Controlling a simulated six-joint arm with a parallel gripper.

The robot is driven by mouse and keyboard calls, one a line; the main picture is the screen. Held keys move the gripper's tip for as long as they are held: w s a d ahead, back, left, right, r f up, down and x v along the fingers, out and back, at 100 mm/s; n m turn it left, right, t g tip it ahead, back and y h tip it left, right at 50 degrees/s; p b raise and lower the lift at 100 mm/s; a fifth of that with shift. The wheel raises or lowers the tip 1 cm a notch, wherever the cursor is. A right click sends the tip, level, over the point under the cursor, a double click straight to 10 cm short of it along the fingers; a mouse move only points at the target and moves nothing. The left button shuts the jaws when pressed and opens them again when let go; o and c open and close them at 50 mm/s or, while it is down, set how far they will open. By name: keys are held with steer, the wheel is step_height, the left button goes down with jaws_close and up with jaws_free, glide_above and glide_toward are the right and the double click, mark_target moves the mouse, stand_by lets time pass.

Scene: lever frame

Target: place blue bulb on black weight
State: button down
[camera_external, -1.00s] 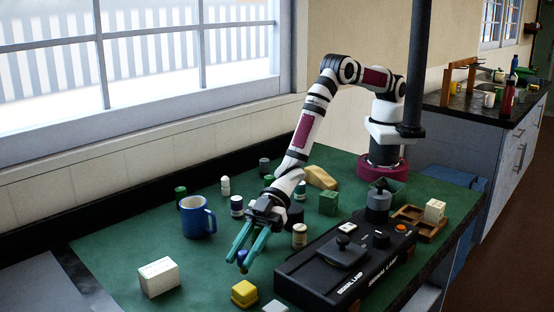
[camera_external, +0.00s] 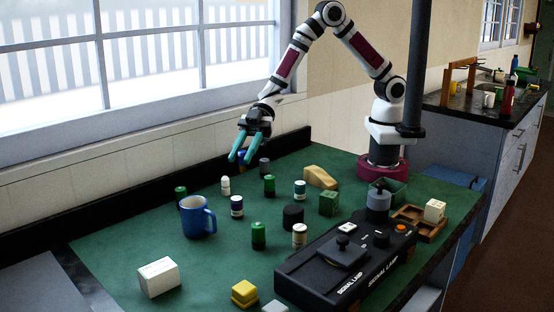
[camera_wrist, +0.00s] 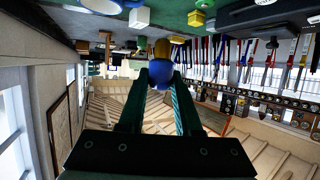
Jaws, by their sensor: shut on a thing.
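My gripper (camera_external: 240,156) is raised above the far left part of the green table in the outside view. In the wrist view its fingers (camera_wrist: 161,78) are shut on the blue bulb (camera_wrist: 160,76), a round blue globe with a yellow-brown end. In the outside view the bulb (camera_external: 241,154) is small and largely hidden by the fingers. The black weight (camera_external: 293,217), a short dark cylinder, stands upright on the table, with nothing on top. It is to the right of my gripper and lower in the picture, well apart from the bulb.
Several small bottles, a blue mug (camera_external: 198,217) and a green cube (camera_external: 329,203) surround the weight. A black signal lamp box (camera_external: 345,265) lies at front right.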

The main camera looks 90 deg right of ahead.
steer(key=s+d+r+n+g, duration=0.2)
steer(key=s+d+g, duration=0.1)
steer(key=s+d, duration=0.6)
glide_above(294, 208)
steer(key=shift+y, duration=0.4)
step_height(294, 208, down, 7)
steer(key=shift+d+r, duration=0.1)
steer(key=shift+r, duration=0.05)
step_height(294, 208, down, 3)
steer(key=shift+f, duration=0.5)
steer(key=shift+f, duration=0.15)
steer(key=c, duration=0.6)
jaws_free()
